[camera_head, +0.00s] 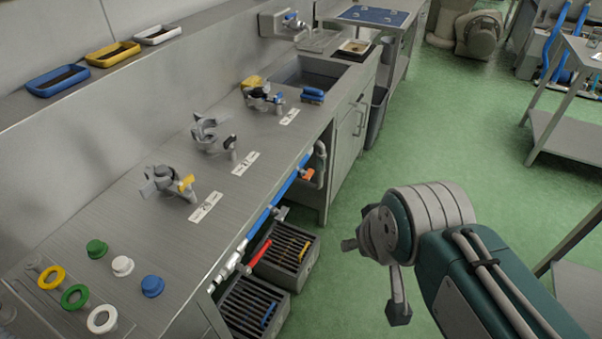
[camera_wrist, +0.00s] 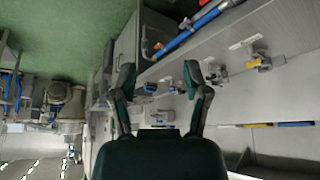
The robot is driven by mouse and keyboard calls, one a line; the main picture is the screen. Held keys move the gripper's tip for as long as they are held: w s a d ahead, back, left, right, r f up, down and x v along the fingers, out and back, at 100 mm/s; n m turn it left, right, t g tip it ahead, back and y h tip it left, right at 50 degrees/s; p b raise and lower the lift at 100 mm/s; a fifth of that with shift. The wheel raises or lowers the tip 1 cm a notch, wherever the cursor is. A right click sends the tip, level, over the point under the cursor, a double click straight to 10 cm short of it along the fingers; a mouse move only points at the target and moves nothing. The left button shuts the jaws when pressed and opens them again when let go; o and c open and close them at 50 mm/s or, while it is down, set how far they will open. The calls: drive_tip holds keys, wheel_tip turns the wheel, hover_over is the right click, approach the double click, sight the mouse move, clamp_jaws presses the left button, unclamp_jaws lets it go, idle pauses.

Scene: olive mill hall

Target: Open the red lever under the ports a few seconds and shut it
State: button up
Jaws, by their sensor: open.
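The red lever (camera_head: 259,252) sticks out from the pipe (camera_head: 262,218) under the front edge of the steel bench, above dark slotted crates. Round ports or caps in green, white and blue (camera_head: 152,286), with yellow, green and white rings (camera_head: 102,319), sit on the bench top at lower left. My gripper (camera_head: 374,280) is out over the green floor, right of the bench and well apart from the lever. In the wrist view my gripper (camera_wrist: 158,78) shows two spread fingers with nothing between them. I cannot make out the red lever clearly there.
An orange handle (camera_head: 307,174) sits farther along the pipe. Slotted crates (camera_head: 282,251) stand below the bench. Grey clamp fittings (camera_head: 168,183) and a sink (camera_head: 307,73) are on the bench. A steel table (camera_head: 565,130) stands at right. Green floor lies open between.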

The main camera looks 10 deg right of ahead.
idle(0.4)
drive_tip(key=shift+w+a, duration=0.1)
drive_tip(key=shift+w, duration=0.1)
drive_tip(key=c, duration=0.8)
drive_tip(key=w+a+f+n, duration=0.1)
drive_tip(key=w, duration=0.1)
drive_tip(key=w+a+f+n+g+y, duration=0.1)
drive_tip(key=w, duration=0.1)
drive_tip(key=w+a+f+n+y, duration=0.1)
drive_tip(key=w, duration=0.1)
drive_tip(key=shift+w+a+f+n+g, duration=0.15)
drive_tip(key=shift+n+g, duration=0.15)
clamp_jaws()
drive_tip(key=n+g+y, duration=0.2)
drive_tip(key=n+y, duration=0.2)
drive_tip(key=n, duration=0.3)
hover_over(264, 249)
drive_tip(key=s+d, duration=0.3)
drive_tip(key=d, duration=0.5)
wheel_tip(264, 249, down, 19)
drive_tip(key=x, duration=1.4)
drive_tip(key=shift+w+a+f, duration=0.1)
drive_tip(key=shift+f, duration=0.2)
